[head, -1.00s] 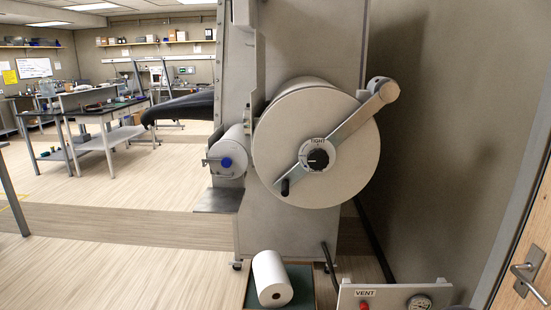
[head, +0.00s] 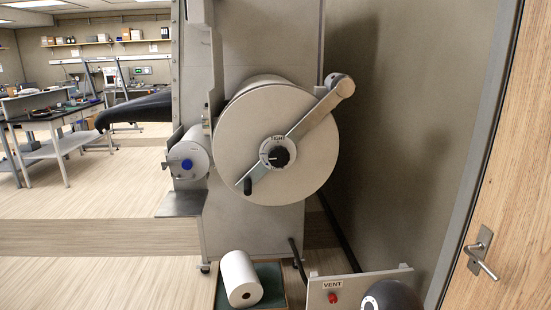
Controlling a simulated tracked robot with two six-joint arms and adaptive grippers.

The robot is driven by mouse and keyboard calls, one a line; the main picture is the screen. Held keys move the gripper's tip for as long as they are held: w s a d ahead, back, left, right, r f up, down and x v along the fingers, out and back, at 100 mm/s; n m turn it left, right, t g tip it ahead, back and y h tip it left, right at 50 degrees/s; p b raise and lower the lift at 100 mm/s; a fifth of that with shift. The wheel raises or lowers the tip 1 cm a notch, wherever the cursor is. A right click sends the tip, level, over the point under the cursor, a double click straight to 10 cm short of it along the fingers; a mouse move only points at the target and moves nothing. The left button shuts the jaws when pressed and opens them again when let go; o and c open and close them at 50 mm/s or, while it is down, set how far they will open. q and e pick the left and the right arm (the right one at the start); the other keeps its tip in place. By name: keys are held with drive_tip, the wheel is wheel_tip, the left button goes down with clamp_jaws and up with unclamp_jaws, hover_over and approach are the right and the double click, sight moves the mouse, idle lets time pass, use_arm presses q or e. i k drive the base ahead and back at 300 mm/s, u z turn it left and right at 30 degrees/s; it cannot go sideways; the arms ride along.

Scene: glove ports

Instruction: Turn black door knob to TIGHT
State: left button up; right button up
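The black knob (head: 278,157) sits at the centre of a large round pale door (head: 232,135) on the grey cabinet. A light dial ring with the word TIGHT above the knob surrounds it. The knob's pale mark appears to point left, away from the word at the top; it is small in the picture. A diagonal metal bar (head: 315,117) crosses the door behind the knob, with a small black grip (head: 247,186) at its lower left end. Neither of my grippers is in view.
A smaller round port with a blue centre (head: 187,164) is left of the door, above a metal shelf (head: 181,204). A white roll (head: 240,278) lies below. A panel marked VENT (head: 333,286) has a red button. A dark rounded shape covers its right part. A wooden door (head: 500,190) is right.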

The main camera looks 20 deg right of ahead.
sight(278, 157)
drive_tip(key=u, duration=0.5)
drive_tip(key=i, duration=1.05)
drive_tip(key=z, duration=0.6)
